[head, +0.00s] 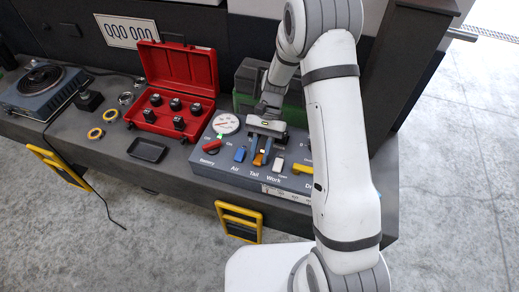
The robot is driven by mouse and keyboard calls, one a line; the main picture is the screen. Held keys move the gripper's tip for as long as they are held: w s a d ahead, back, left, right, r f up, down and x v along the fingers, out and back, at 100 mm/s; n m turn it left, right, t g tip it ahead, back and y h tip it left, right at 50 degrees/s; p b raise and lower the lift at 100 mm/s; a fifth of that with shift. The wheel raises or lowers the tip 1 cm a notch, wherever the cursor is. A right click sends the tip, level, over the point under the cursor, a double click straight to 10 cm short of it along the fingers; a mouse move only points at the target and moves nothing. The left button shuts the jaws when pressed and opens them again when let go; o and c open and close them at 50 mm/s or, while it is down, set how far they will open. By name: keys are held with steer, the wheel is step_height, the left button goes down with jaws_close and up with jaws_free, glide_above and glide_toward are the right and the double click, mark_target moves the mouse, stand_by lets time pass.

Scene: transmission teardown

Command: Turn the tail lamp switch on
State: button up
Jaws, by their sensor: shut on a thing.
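The tail lamp switch (259,159) is an orange lever on the grey control panel (228,170), above the printed word "Tail". My gripper (262,151) reaches down over it from behind, with its fingers shut at the orange lever. The fingers cover the upper part of the lever, so its exact tilt is hard to tell.
A blue switch (240,154) stands just left and a white switch (279,164) just right. A red rotary knob (212,145) and a round gauge (226,123) are further left, a yellow switch (302,169) further right. An open red case (180,68) with sockets stands behind left.

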mark_target(260, 156)
steer(key=o, duration=1)
step_height(260, 156, up, 10)
stand_by(0.6)
steer(key=s+d+r+n+t+h+p, duration=0.1)
steer(key=s+d+r+t, duration=0.2)
steer(key=s+d+r, duration=0.1)
steer(key=s+d+r+n+t+h+p, duration=0.1)
steer(key=s+d+r+t+p, duration=0.1)
steer(key=s+d+r+t, duration=0.2)
steer(key=s+d+r+n+t+h+p, duration=0.1)
steer(key=s+d+r+n+t+p, duration=0.1)
steer(key=s+d+r+t, duration=0.2)
steer(key=shift+d+v, duration=0.15)
steer(key=shift+v, duration=0.8)
steer(key=shift+d+v, duration=0.15)
steer(key=shift+v, duration=0.85)
